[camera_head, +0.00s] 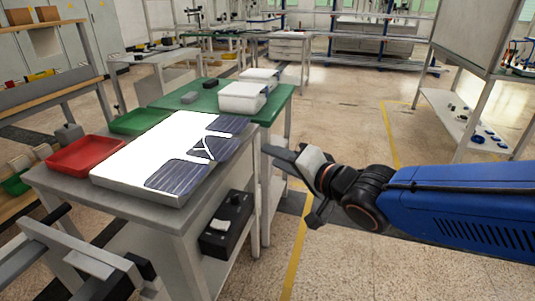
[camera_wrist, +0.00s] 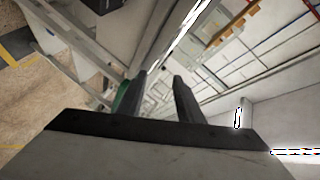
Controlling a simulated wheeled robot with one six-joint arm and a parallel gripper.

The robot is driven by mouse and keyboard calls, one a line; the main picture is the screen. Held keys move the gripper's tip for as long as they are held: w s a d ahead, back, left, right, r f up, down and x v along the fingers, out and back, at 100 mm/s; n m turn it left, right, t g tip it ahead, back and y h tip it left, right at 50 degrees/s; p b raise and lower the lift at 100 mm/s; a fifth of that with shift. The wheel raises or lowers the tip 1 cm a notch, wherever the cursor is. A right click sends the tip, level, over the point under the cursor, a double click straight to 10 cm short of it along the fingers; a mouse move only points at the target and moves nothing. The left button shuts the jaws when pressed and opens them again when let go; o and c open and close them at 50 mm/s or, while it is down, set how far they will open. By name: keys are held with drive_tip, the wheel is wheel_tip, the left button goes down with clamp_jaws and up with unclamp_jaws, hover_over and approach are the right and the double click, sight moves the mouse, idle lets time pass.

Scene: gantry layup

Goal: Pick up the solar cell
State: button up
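Dark blue solar cells (camera_head: 180,175) with thin light lines lie on a bright white plate (camera_head: 150,140) on the grey table at the left of the head view. More dark cells (camera_head: 228,126) lie at the plate's far right corner, with white gaps and thin dark lines between them. My gripper (camera_head: 272,152) is to the right of the plate, beyond the table's edge and apart from the cells. In the wrist view my gripper (camera_wrist: 159,78) shows two dark fingers with an empty gap between them. No solar cell can be made out in the wrist view.
A red tray (camera_head: 80,155) and a green tray (camera_head: 138,122) stand left of the plate. White boxes (camera_head: 242,97) stand on the green table behind. A black box (camera_head: 227,222) sits on the lower shelf. Floor is open at the right, beyond my arm.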

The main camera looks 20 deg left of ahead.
drive_tip(key=shift+v, duration=0.85)
drive_tip(key=shift+c, duration=0.2)
drive_tip(key=shift+c, duration=0.9)
drive_tip(key=m+y, duration=0.3)
drive_tip(key=m, duration=0.2)
approach(214, 147)
drive_tip(key=w+d, duration=0.2)
drive_tip(key=w, duration=0.1)
drive_tip(key=shift+x, duration=2.65)
clamp_jaws()
